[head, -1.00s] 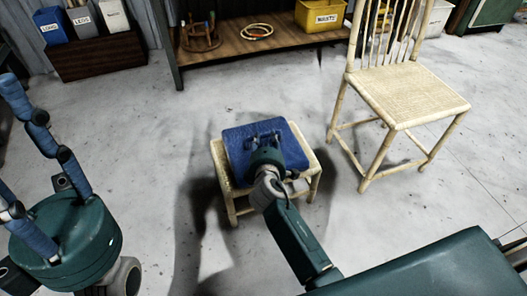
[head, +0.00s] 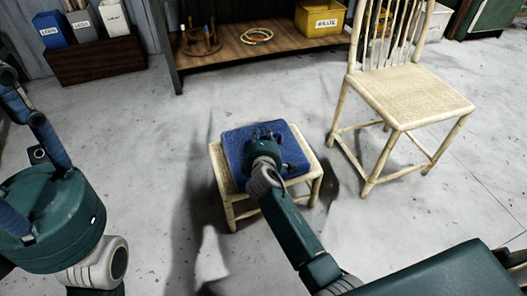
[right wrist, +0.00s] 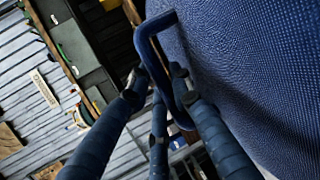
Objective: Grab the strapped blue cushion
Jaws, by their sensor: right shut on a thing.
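The blue cushion (head: 238,150) lies over the top of a small pale rattan stool (head: 314,175), with the stool's edges showing around it. My right gripper (head: 266,137) is above the cushion. In the right wrist view its blue-wrapped fingers (right wrist: 162,88) are shut on the cushion's dark blue strap (right wrist: 150,28), and the cushion's woven face (right wrist: 255,70) fills the right side. The cushion's underside is hidden, so I cannot tell whether it touches the stool. My left gripper (head: 38,150) is at the left edge, its fingertips partly out of frame.
A rattan chair (head: 410,95) stands to the right of the stool. A wooden shelf (head: 285,47) at the back bears a small rattan frame, rings and a yellow bin (head: 320,18). Labelled bins (head: 83,25) stand at the back left. The grey floor between is clear.

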